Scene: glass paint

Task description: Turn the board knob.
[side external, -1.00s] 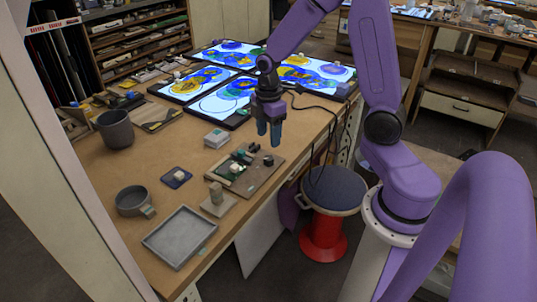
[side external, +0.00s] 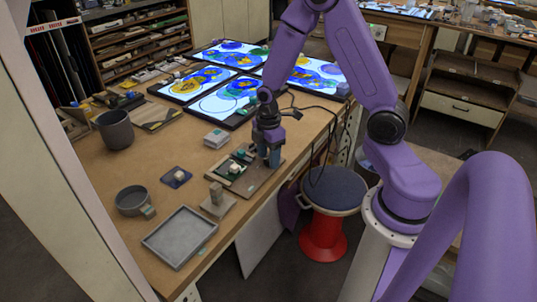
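The board (side external: 253,184) is a flat brown-grey panel lying on the wooden table, with small green, white and dark fittings on its left part. In the side external view my gripper (side external: 270,160) points straight down over the board's right part. Its bluish fingertips are low, at about the height of the board's fittings. The small dark knob at that spot is now hidden by the fingers. I cannot tell whether the fingers touch the knob, stand around it or are closed on it.
A grey tray (side external: 155,240), a round grey pan (side external: 130,199), a dark cup (side external: 116,130) and a small block on a plate (side external: 217,199) stand left of the board. A small white box (side external: 216,138) and lit panels (side external: 232,98) lie behind. A red stool (side external: 323,235) stands beside the table.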

